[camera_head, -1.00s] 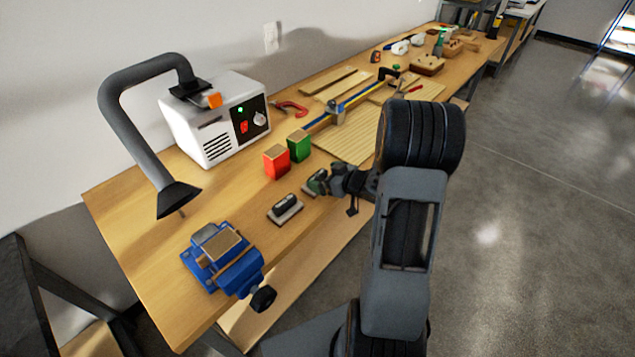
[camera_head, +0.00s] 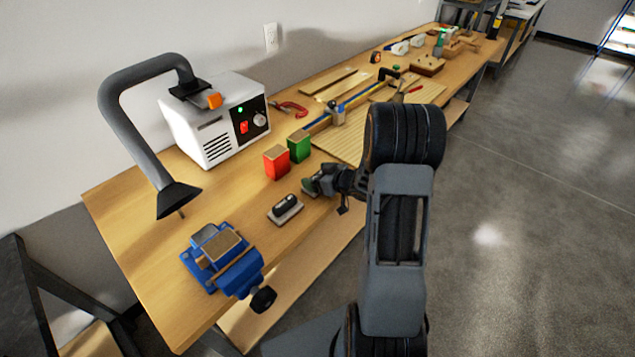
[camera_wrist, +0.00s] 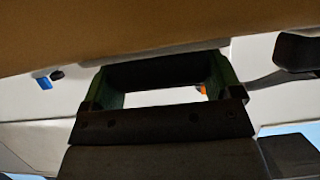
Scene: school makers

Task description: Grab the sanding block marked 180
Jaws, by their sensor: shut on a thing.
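My gripper (camera_head: 316,184) is at the front part of the bench, right of a loose sanding block, and its jaws are shut on a small block-like thing. That thing is mostly hidden by the jaws in the head view; it looks like a sanding block. In the wrist view its dark part (camera_wrist: 160,72) spans between the two fingers, which show green inner faces. A second sanding block (camera_head: 286,208), with a dark grip on a pale base, lies on the bench left of my gripper. No number can be read on either block.
The wooden bench (camera_head: 150,240) holds a blue vise (camera_head: 222,257) at the near end. A red box (camera_head: 277,163) and a green box (camera_head: 299,146) stand behind my gripper. A white machine (camera_head: 208,142) with a bent grey hose (camera_head: 118,115) stands at the back.

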